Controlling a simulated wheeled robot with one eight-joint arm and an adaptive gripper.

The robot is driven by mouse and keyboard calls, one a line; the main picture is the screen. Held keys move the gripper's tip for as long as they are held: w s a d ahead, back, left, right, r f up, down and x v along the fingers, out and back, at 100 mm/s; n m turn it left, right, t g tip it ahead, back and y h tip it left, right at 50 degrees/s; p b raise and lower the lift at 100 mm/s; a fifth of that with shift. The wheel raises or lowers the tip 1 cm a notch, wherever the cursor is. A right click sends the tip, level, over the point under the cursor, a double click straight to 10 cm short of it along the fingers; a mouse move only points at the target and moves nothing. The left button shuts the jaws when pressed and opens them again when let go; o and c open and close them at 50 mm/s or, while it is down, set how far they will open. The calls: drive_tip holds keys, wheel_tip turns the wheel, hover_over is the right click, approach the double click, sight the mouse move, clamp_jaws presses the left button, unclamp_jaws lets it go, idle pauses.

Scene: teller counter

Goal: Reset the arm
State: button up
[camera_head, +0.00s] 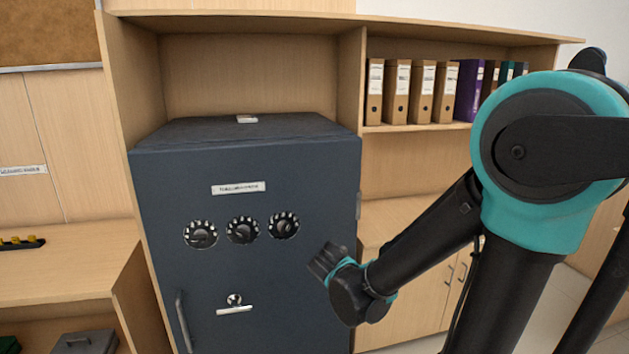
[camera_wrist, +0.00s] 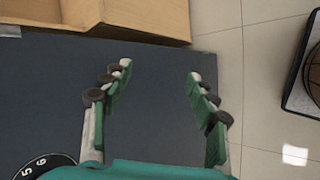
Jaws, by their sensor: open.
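My gripper (camera_head: 327,262) is in front of the right part of a dark blue safe (camera_head: 260,170) in the head view. In the wrist view my gripper (camera_wrist: 160,82) has its two fingers spread wide apart with nothing between them. The safe front (camera_wrist: 150,65) fills the space behind the fingers there. My arm reaches in from the right of the head view, bent at a large teal joint. Whether the fingers touch the safe cannot be told.
The safe has several black dials, a small handle (camera_head: 234,309) and a vertical bar handle (camera_head: 183,322). Binders (camera_head: 422,92) stand on a shelf at the upper right. A wooden counter (camera_head: 70,265) is at left. Tiled floor (camera_wrist: 265,60) shows in the wrist view.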

drive_tip(key=s+d+f+m+g+y, duration=0.3)
drive_tip(key=s+d+f+m, duration=0.2)
drive_tip(key=s+d+m, duration=0.4)
drive_tip(key=s+m, duration=0.4)
drive_tip(key=m, duration=0.2)
drive_tip(key=shift+s+d+m+g, duration=0.15)
drive_tip(key=shift+m+g, duration=0.15)
drive_tip(key=shift+g, duration=0.1)
idle(0.9)
